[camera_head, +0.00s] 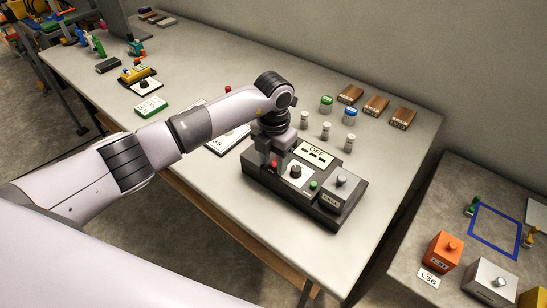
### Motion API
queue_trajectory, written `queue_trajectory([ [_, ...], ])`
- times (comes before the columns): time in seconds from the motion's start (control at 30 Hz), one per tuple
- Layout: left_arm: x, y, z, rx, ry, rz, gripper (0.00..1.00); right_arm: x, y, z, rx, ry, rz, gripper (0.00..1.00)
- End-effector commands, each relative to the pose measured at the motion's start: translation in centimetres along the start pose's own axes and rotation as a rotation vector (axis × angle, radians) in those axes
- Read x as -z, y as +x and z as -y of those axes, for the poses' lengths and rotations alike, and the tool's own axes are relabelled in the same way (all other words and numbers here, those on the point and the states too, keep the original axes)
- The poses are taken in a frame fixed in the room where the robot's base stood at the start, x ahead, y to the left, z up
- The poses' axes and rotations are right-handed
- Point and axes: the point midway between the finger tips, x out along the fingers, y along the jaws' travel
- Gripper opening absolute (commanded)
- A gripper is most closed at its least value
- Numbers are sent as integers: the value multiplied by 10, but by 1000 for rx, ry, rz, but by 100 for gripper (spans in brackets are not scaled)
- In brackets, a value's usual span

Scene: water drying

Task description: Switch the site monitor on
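A dark console (262,178) with a pale display (314,153) reading "OFF" stands near the table's right end; I take it as the site monitor. On its top are a dark knob on a white plate (295,172), a green button (313,184), a small red part (274,164) and a grey block (342,183) with a round top. My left gripper (270,155) points down over the console's left end, close to the red part. Its fingers partly hide that end. I cannot tell whether they touch it or how far apart they are. My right gripper is not in view.
Several small pale cylinders (326,131), green-topped (326,104) and blue-topped jars (350,113), and brown blocks (376,106) stand behind the console. A lower table (405,262) at right holds an orange box (442,253) and a grey box (488,283).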

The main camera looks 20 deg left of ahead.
Motion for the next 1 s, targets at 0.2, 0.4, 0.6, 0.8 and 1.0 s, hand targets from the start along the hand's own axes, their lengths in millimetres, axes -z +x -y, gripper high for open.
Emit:
queue_trajectory([
  [0.2, 0, 0, 0, 0, 0, 0, 0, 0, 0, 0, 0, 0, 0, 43],
  [0.4, -2, 1, 0, -2, -1, -24, 0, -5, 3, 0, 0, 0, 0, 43],
  [0.6, -6, 3, 0, -2, -1, -120, 0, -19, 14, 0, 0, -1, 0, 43],
  [0.8, -9, 3, 0, -3, -2, -211, 0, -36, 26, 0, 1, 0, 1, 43],
  [1.0, -11, 4, 0, -4, 0, -289, 0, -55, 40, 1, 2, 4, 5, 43],
])
